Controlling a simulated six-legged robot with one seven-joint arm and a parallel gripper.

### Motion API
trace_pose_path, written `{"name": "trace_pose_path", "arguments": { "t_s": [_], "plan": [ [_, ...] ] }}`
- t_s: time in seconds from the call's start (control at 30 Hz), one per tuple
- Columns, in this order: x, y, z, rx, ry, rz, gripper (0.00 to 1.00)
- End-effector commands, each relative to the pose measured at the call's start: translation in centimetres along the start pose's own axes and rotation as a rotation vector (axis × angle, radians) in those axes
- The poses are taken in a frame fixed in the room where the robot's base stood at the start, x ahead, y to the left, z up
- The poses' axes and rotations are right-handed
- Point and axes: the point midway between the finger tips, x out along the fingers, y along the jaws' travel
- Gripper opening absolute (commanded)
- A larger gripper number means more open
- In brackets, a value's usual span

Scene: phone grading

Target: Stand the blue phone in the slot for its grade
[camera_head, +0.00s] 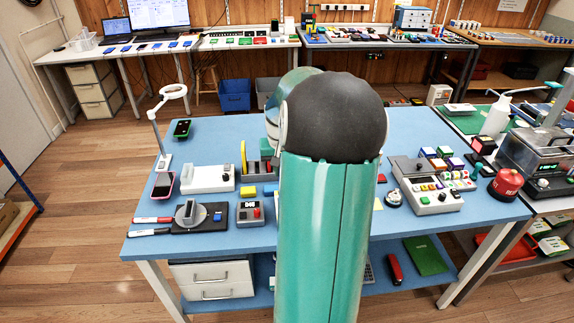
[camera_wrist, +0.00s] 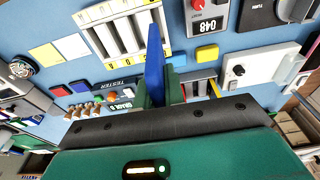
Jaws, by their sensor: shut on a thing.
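In the wrist view, a blue phone (camera_wrist: 154,62) stands on edge between the green fingers of my gripper (camera_wrist: 158,88), which is shut on it. A white rack with several long dark slots (camera_wrist: 119,34) lies just beyond and to the left of the phone. The phone's far end overlaps the rack's right part in the picture; I cannot tell whether it is in a slot. A yellow strip (camera_wrist: 143,57) with letters runs along the rack. A tester (camera_wrist: 112,98) has a small display that seems to read GRADE; its letter is unclear. In the head view, my arm hides the phone and rack.
A grey box marked 048 (camera_head: 250,213) with a red knob stands near the table's front.

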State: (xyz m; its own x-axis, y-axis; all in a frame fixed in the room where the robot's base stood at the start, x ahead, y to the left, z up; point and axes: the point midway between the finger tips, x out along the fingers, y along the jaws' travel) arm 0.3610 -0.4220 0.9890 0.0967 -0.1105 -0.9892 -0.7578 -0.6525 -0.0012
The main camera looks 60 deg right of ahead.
Motion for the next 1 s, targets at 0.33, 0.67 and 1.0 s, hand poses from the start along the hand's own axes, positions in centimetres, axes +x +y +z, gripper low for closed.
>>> {"name": "trace_pose_path", "arguments": {
  "t_s": [0.33,0.67,1.0],
  "plan": [
    [1.2,-0.5,0.1,-0.014,-0.001,-0.002,0.0],
    [3.1,-0.6,0.5,-0.013,0.001,-0.001,0.0],
    [3.1,-0.6,0.7,-0.01,0.001,-0.001,0.0]
  ]
}}
